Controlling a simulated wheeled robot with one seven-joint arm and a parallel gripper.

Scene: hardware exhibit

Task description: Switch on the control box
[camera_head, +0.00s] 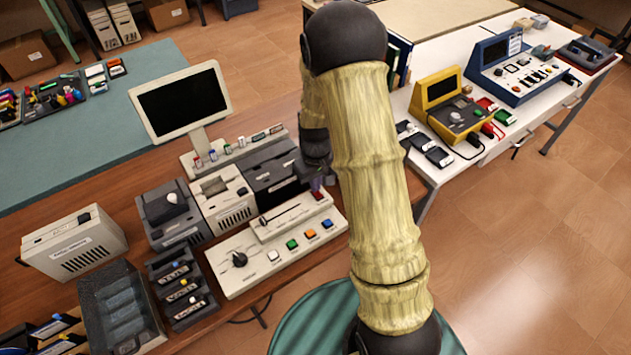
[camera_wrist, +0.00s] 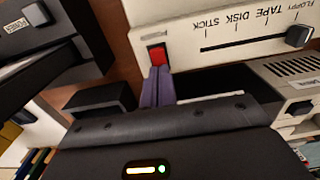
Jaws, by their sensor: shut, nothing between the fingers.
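The control box (camera_head: 245,262) is a cream panel on the wooden desk, with a black knob, several coloured buttons and a raised slider strip. In the wrist view its front (camera_wrist: 220,38) shows a slider marked FLOPPY, TAPE, DISK, STICK. A red rocker switch (camera_wrist: 157,54) sits at the strip's end, left in this view. My gripper (camera_wrist: 158,72) has its purple fingers shut and empty, with the tips right beside the switch. I cannot tell whether they touch it. In the head view my gripper (camera_head: 318,182) is small and partly hidden by my arm.
Cream and dark drive units (camera_head: 225,205) stand close behind the control box. A monitor (camera_head: 182,105) is behind them. A white table (camera_head: 475,170) with yellow and blue devices stands right.

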